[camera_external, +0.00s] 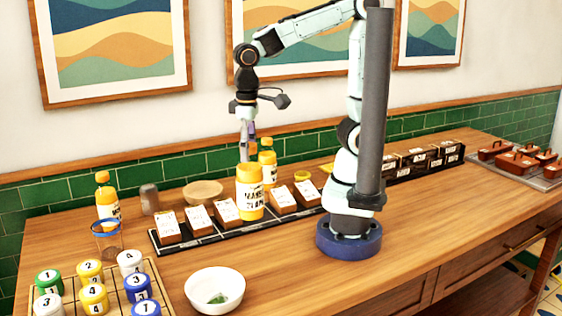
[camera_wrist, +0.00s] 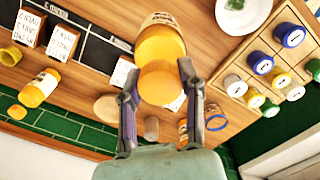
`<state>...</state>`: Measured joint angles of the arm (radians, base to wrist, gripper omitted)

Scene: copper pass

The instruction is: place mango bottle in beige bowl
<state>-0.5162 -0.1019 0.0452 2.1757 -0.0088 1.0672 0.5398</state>
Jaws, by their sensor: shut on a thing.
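The mango bottle (camera_external: 250,190) is yellow with a white, black-lettered label. My gripper (camera_external: 247,150) is above it in the external view, with its fingers at the bottle's top. In the wrist view my gripper (camera_wrist: 160,88) has its fingers on both sides of the bottle's yellow top (camera_wrist: 160,80), so it is shut on it. The bottle is upright in front of the black card rack; its exact height above it cannot be told. The beige bowl (camera_external: 203,192) sits left of and behind the bottle, looking empty. It also shows in the wrist view (camera_wrist: 105,108), lower left of the bottle.
A grey cup (camera_external: 149,198), a yellow bottle (camera_external: 107,200) and a blue-rimmed glass (camera_external: 107,240) stand left of the bowl. Another bottle (camera_external: 267,163) is behind mine. A black rack (camera_external: 170,245) holds cards. A white bowl (camera_external: 215,290) and a tray of numbered cans (camera_external: 155,290) are in front.

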